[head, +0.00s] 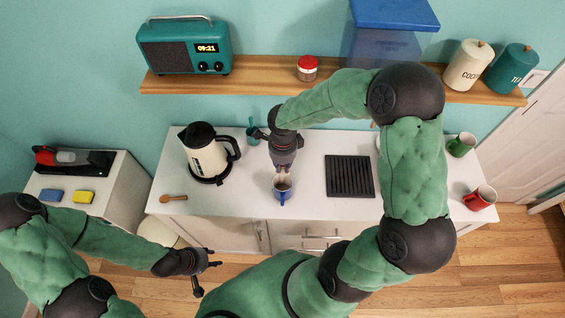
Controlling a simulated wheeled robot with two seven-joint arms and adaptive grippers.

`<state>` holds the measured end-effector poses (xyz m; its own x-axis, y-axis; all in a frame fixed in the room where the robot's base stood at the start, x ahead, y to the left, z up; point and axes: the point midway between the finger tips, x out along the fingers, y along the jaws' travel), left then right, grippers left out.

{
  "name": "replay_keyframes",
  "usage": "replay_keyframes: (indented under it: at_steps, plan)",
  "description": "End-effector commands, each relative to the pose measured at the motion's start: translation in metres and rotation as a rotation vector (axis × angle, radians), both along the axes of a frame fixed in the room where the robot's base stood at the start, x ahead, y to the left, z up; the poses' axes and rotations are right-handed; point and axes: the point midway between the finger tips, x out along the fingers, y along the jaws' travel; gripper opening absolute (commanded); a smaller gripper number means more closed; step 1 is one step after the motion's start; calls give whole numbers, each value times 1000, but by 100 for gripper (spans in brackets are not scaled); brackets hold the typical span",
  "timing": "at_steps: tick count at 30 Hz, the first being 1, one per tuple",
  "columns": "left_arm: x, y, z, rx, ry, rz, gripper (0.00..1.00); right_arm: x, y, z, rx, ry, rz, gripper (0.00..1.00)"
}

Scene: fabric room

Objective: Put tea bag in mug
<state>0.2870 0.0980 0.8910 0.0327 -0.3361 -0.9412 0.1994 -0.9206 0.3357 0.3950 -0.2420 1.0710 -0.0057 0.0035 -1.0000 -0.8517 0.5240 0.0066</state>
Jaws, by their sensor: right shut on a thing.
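A blue mug (282,196) stands upright on the white counter, its handle toward me. My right gripper (284,170) points down right over the mug's opening. It is shut on a small pale thing, which looks like the tea bag, at the mug's mouth. The tea bag is mostly hidden by the fingers, and I cannot tell whether it is inside the rim. My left gripper (207,276) is open and empty, low in front of the counter.
A cream kettle (205,152) stands left of the mug, with a wooden spoon (173,198) near the edge. A black rack (349,177) lies to the right. Red (480,198) and green (461,144) mugs stand far right. A wooden shelf (270,81) runs above the counter.

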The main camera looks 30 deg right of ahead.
Motion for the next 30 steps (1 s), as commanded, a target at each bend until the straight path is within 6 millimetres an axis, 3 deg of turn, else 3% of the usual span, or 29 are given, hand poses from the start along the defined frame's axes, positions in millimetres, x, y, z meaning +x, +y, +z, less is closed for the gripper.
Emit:
replay_keyframes:
  at_steps: [18, 30]
  plan:
    - [0, 0, -16, 0, -1, 0, 40, 0, 0, -44, 0, 1, 2, 9]
    - [0, 0, -46, 0, -1, 0, 40, 0, 0, -68, -1, -1, 1, 9]
